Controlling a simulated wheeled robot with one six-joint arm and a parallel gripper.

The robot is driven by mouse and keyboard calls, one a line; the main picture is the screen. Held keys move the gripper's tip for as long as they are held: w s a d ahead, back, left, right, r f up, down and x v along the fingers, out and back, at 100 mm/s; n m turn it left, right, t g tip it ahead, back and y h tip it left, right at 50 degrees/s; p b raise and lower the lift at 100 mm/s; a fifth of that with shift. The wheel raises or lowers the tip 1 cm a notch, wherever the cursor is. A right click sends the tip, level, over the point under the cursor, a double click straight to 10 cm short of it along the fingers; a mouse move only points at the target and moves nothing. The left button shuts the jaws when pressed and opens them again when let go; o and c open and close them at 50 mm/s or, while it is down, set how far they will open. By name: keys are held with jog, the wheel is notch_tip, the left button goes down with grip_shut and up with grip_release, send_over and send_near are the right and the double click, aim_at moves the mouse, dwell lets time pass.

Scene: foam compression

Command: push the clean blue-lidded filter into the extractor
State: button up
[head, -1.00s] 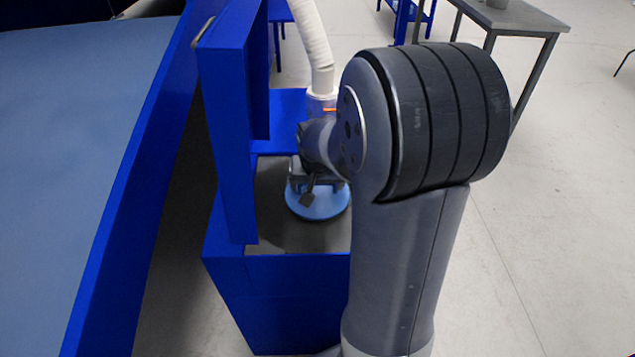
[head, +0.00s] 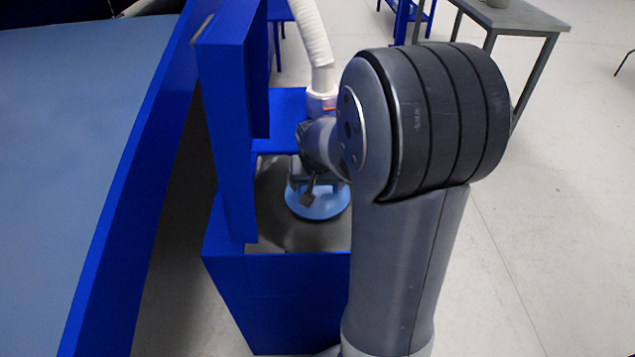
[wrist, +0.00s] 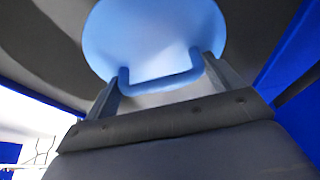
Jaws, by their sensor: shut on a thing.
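The filter's round light-blue lid (head: 318,206) lies low inside the blue extractor (head: 285,290), against a dark grey, soft-looking surface (head: 285,225). Only the lid of the filter shows. My gripper (head: 308,187) is above the lid, partly hidden by my wrist. In the wrist view, the lid (wrist: 150,35) fills the top middle, and its blue U-shaped handle (wrist: 160,82) sits between the fingers of my gripper (wrist: 160,76), which is shut on it. The grey surface around the lid looks curved and dented. The filter's underside is hidden.
A tall blue panel (head: 228,130) stands at the extractor's left. A white hose (head: 313,40) rises behind it. A large blue-framed light surface (head: 70,150) lies at far left. A grey table (head: 510,18) stands at back right. The right-hand floor is clear.

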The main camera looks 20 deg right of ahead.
jog(key=o, duration=0.9)
jog(key=shift+f, duration=0.1)
jog(key=p+v, duration=0.1)
jog(key=v, duration=1)
jog(key=shift+s, duration=0.1)
jog(key=shift+f, duration=0.1)
jog(key=b+x, duration=0.1)
jog(key=x, duration=1)
jog(key=shift+r, duration=0.4)
